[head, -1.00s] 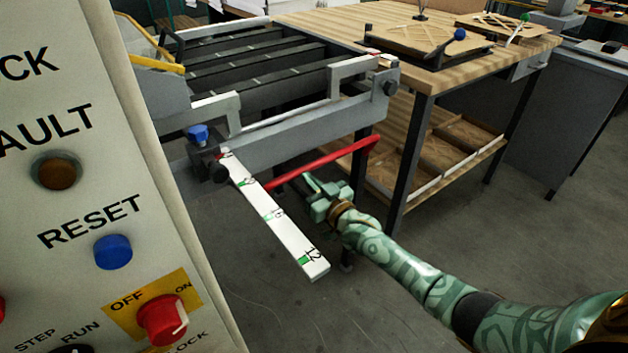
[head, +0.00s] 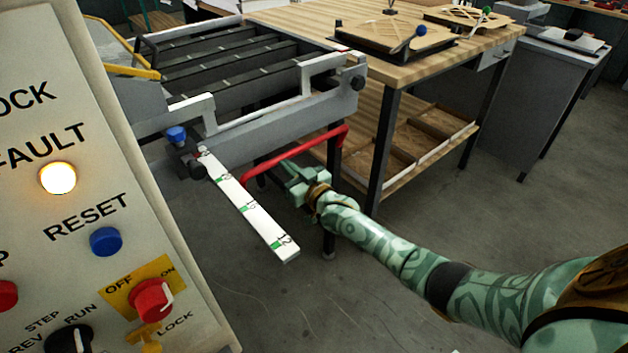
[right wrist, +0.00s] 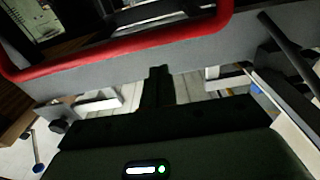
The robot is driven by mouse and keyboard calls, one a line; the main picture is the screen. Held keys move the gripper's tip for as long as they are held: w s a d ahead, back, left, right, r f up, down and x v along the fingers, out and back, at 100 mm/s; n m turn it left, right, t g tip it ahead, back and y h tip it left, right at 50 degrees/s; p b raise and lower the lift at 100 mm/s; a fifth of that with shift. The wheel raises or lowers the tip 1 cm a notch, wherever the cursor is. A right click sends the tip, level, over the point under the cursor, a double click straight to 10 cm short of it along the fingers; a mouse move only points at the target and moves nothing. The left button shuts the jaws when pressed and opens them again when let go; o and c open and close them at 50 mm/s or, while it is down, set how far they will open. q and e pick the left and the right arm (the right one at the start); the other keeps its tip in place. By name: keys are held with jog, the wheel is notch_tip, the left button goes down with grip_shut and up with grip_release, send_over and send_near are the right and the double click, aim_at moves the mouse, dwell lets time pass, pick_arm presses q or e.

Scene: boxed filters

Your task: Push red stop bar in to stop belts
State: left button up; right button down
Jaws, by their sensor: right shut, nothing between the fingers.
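The red stop bar (head: 300,150) is a bent rod running along the end of the belt conveyor, below its grey end frame. In the right wrist view the red bar (right wrist: 120,52) crosses the upper part, just beyond the fingers. My right gripper (head: 284,168) is shut and empty, with its fingertips at the bar near its left half; I cannot tell whether they touch it. The shut fingers (right wrist: 158,85) point at the bar in the wrist view. My left gripper is not in view.
A white ruler-like strip (head: 245,207) juts from the conveyor frame (head: 270,120), left of my gripper. A control panel (head: 110,120) with a lit fault lamp (head: 58,178) fills the left. A wooden workbench (head: 370,62) stands behind right. The floor in front is clear.

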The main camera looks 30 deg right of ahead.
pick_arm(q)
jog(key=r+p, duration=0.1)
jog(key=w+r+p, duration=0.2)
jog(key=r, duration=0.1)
pick_arm(e)
jog(key=s+d+r, duration=0.1)
jog(key=s, duration=0.7)
jog(key=shift+s+d+r, duration=0.15)
jog(key=shift+s+r, duration=0.05)
jog(key=shift+r, duration=0.1)
